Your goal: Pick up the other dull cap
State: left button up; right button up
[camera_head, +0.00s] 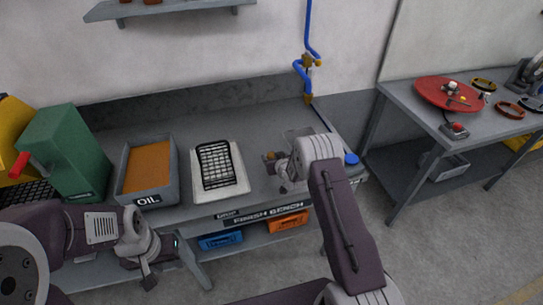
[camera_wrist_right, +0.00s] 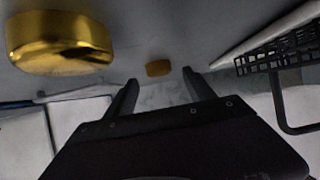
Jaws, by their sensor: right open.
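A small brownish, dull gold cap (camera_wrist_right: 158,67) shows in the right wrist view, beyond my right gripper (camera_wrist_right: 160,90) and in line with the gap between its fingers. The fingers are open with nothing between them. A larger-looking gold cap (camera_wrist_right: 60,42) is close to the camera at upper left. In the head view, a small brown cap (camera_head: 270,156) is on the bench beside my right gripper (camera_head: 284,182), whose arm hides part of that area. My left gripper (camera_head: 148,276) is low at the bench's left front; its jaw opening is unclear.
A black wire rack (camera_head: 215,164) sits on a white tray (camera_head: 240,187), left of my right gripper. An oil tray (camera_head: 172,190) and a green machine (camera_head: 65,150) stand further left. A blue hose (camera_head: 308,30) hangs behind. A side table (camera_head: 400,95) is at right.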

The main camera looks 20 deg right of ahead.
jog(key=x, duration=0.2)
jog(key=shift+w+f, duration=0.2)
jog(key=shift+w, duration=0.15)
jog(key=shift+r, duration=0.1)
jog(key=c, duration=0.5)
grip_shut()
jog(key=r, duration=0.2)
jog(key=s+r, duration=0.1)
jog(key=r, duration=0.1)
jog(key=shift+s+r+b, duration=0.1)
jog(key=shift+r+b, duration=0.25)
jog(key=a+v, duration=0.2)
jog(key=v, duration=1)
jog(key=shift+r+b, duration=0.25)
jog(key=shift+b, duration=0.15)
